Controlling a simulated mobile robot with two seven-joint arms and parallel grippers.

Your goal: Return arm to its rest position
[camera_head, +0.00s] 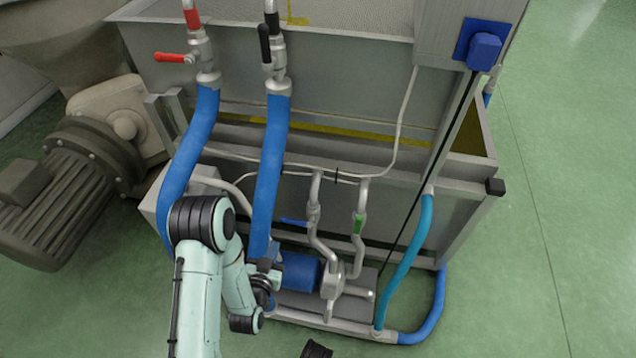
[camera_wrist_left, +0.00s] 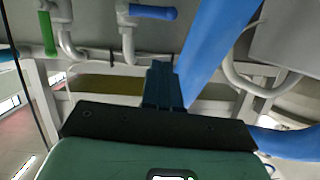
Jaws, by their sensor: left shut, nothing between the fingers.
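My left arm comes in from the bottom left in the head view and bends at a black joint. Its gripper (camera_head: 272,270) is low in front of the machine, close to a blue hose (camera_head: 270,165) and a blue pump motor (camera_head: 303,271); I cannot tell if it touches them. In the left wrist view the gripper's fingers (camera_wrist_left: 163,86) are together with nothing between them. The blue hose (camera_wrist_left: 212,50) runs just past the fingertips there. My right gripper is not in view.
Valves with a green handle (camera_head: 358,224) and a blue handle (camera_head: 293,221) sit on pipes above the pump. A second blue hose (camera_head: 190,150) hangs at left, beside a ribbed motor (camera_head: 65,190). A teal hose (camera_head: 408,262) stands right. Green floor (camera_head: 555,220) is clear at right.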

